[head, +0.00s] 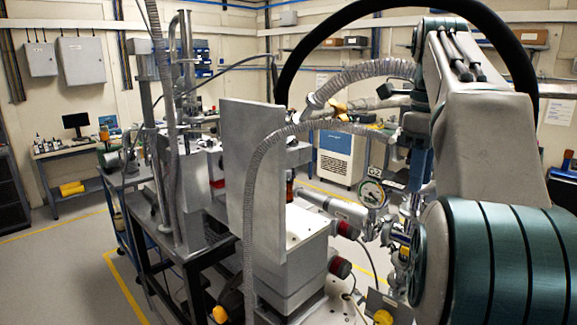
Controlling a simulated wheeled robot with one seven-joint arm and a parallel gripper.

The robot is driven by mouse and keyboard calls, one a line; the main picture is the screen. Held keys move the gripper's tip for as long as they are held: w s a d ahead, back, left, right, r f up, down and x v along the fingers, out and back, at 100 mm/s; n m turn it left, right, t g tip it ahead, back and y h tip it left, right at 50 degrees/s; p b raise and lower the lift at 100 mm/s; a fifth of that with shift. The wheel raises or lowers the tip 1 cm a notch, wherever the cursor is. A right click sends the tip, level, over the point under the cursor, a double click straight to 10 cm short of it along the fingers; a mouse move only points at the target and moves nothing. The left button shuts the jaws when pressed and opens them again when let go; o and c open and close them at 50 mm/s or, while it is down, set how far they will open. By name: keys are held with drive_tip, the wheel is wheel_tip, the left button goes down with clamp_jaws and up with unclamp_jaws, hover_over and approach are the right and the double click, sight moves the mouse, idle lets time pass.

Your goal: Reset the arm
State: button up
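My arm (483,130) fills the right side of the head view, with a pale grey link rising above a large teal ribbed joint. A black hose loops over it. The arm's far end merges with the hoses and fittings behind it. I cannot make out my gripper or its fingers there, nor whether it holds anything. An upright grey plate (252,170) stands left of the arm, on the beamline equipment.
A dark-framed equipment stand (172,262) fills the middle left, with upright posts and ribbed hoses. A white-and-blue cabinet (337,157) stands behind. A side bench (68,150) with a monitor is along the left wall. Open floor with yellow lines lies at the left.

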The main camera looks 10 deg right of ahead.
drive_tip(key=s+a+f+n+t, duration=0.1)
drive_tip(key=s+a+f+n, duration=0.2)
drive_tip(key=a+f+n, duration=0.3)
drive_tip(key=s+a+f+n+t+b, duration=0.1)
drive_tip(key=s+a+f+n, duration=0.3)
drive_tip(key=f+n, duration=0.9)
drive_tip(key=s+a+f+n+t, duration=0.1)
drive_tip(key=s+a+f+n, duration=0.2)
drive_tip(key=a+f+n, duration=0.5)
drive_tip(key=f+n, duration=0.1)
drive_tip(key=n, duration=0.1)
drive_tip(key=shift+s+f+n+t+b, duration=0.25)
drive_tip(key=shift+s+n+t+b, duration=0.05)
drive_tip(key=shift+s+t, duration=0.1)
idle(0.8)
